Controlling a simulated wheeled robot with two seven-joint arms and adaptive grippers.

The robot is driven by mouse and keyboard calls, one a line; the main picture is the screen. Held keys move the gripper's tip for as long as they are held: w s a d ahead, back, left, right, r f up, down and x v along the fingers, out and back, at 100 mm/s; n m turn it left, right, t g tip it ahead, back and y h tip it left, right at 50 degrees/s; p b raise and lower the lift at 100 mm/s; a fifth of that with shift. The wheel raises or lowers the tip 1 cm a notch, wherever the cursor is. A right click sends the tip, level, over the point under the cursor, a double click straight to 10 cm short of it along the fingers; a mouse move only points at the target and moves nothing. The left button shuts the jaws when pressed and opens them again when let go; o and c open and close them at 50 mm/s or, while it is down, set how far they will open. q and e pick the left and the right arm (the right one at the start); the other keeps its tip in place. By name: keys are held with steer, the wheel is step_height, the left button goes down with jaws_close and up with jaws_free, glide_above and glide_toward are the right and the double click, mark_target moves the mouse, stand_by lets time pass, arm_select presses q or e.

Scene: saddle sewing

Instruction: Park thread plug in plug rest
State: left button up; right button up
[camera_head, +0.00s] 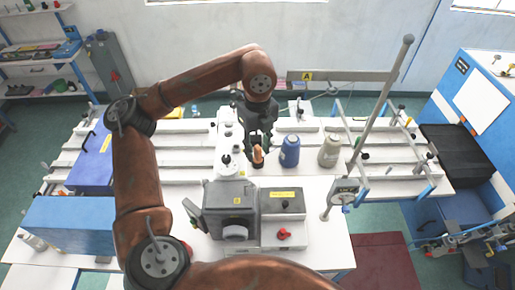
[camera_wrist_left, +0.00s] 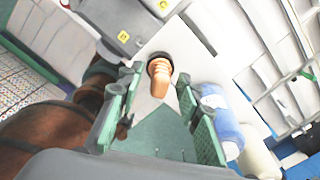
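An orange-brown, ribbed plug (camera_head: 258,154) stands on the white bench, just right of a white machine column. In the left wrist view the plug (camera_wrist_left: 160,76) shows between the green finger pads, with a dark round base (camera_wrist_left: 158,56) at its far end. I cannot tell whether that base is the plug rest. My left gripper (camera_head: 259,141) points down at the plug. In the left wrist view its fingers (camera_wrist_left: 157,80) are spread, with visible gaps on both sides of the plug. My right gripper is not in view.
A blue bottle (camera_head: 290,151) and a grey-beige bottle (camera_head: 329,151) stand close right of the plug. A grey machine box (camera_head: 229,208) and a box with a red knob (camera_head: 284,217) stand in front. A slanted metal pole (camera_head: 380,107) rises at the right.

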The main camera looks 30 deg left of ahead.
arm_select(q)
steer(key=shift+r, duration=0.15)
step_height(320, 180, up, 12)
stand_by(0.5)
stand_by(0.3)
